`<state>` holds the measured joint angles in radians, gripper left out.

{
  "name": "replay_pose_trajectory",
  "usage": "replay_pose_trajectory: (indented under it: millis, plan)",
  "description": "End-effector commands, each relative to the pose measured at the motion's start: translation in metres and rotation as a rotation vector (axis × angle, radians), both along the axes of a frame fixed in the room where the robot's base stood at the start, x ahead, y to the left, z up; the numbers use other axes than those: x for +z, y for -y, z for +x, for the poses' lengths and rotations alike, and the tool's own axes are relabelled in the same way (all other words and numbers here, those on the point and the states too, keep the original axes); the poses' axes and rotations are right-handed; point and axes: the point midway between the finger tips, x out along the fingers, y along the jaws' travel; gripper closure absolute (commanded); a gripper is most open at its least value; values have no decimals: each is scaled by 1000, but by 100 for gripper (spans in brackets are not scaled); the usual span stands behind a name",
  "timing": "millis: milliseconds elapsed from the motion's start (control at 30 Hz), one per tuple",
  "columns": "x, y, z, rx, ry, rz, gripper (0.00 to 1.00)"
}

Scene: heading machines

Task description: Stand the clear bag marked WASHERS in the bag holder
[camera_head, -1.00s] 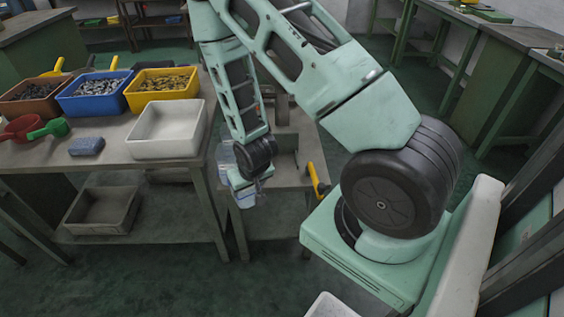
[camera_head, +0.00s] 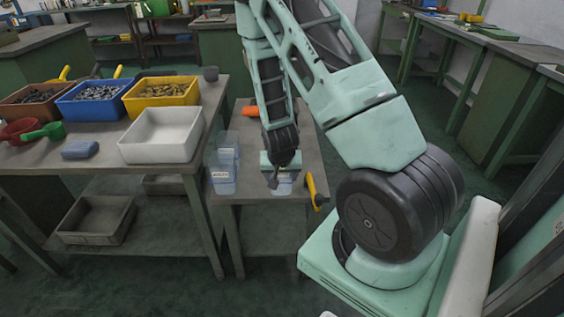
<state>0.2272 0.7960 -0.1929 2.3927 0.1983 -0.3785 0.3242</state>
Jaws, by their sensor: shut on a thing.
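My gripper (camera_head: 281,176) points down over the front of the small table, shut on a clear, bluish bag (camera_head: 284,187). The gripper partly covers the bag, and I cannot read its marking. Two similar clear bags, a front one (camera_head: 222,176) and one behind it (camera_head: 229,144), stand at the table's left edge. The front one has a white label too small to read. I cannot make out the bag holder; my arm hides part of the tabletop.
The small table (camera_head: 240,188) also bears an orange thing (camera_head: 250,111) and a yellow-handled tool (camera_head: 314,190) at its right edge.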

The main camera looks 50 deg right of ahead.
Motion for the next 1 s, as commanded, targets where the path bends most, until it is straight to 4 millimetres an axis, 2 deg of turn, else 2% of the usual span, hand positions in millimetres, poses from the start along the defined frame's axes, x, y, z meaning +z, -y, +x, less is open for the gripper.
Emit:
replay_pose_trajectory:
  millis: [100,200,433,600,733,1000]
  plan:
    - [2,23,17,-3,2,-1,54]
    - [1,35,26,0,0,-1,54]
    - [1,50,38,0,0,-1,54]
    - [1,72,55,0,1,-2,54]
    - [-14,70,53,1,-3,0,54]
    - [-15,70,54,1,0,0,54]
